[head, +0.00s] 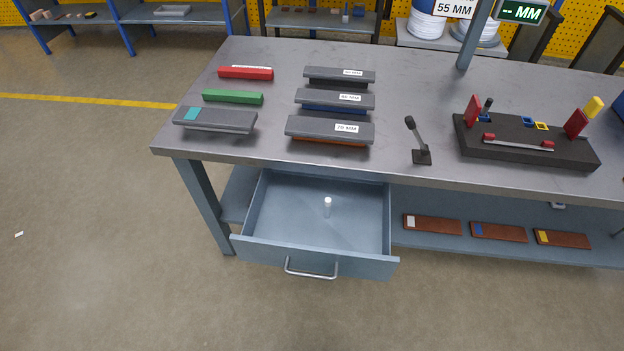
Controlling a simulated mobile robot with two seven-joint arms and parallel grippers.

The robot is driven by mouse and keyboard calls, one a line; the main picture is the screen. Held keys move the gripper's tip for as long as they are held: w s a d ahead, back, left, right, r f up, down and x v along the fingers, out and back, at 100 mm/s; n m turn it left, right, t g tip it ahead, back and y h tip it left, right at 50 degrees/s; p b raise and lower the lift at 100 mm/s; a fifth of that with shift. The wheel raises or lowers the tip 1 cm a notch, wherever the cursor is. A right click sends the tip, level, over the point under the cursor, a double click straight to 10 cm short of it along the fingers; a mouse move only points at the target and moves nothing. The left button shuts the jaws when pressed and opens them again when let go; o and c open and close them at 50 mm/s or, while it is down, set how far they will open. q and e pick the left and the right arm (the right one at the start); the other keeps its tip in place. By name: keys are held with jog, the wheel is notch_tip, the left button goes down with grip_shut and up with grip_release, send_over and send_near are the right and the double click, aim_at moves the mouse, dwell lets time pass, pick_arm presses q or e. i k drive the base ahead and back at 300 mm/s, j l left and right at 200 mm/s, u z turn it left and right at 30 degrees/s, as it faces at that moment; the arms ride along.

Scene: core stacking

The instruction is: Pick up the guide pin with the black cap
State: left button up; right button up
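On the bench, a small black stand (422,157) holds a tilted grey rod with a black cap (411,122) on its upper end. It stands left of the dark fixture block (525,158). A second small black-topped piece (488,103) shows at the back left of that block; its lower part is hard to make out. I cannot tell for certain which piece is the guide pin. Neither of my grippers is in view.
The drawer (372,262) is pulled out below the bench front. Lidded dark blocks (330,128), a red bar (245,73) and a green bar (232,97) lie at left. A post (472,40) rises at the back. Bench surface around the stand is clear.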

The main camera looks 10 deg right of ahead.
aim_at(489, 103)
jog(key=l+z, duration=0.35)
jog(key=i+l+z, duration=0.1)
jog(key=l+z, duration=0.25)
jog(key=i+l+z, duration=0.1)
jog(key=z, duration=0.25)
jog(key=i+l, duration=0.2)
jog(key=l, duration=0.15)
jog(key=i+l+u, duration=0.1)
jog(key=l, duration=0.25)
jog(key=i+l, duration=0.25)
jog(key=i+l+u, duration=0.1)
jog(key=l, duration=0.35)
jog(key=i+l, duration=0.25)
jog(key=l+u, duration=0.05)
jog(key=l, duration=0.05)
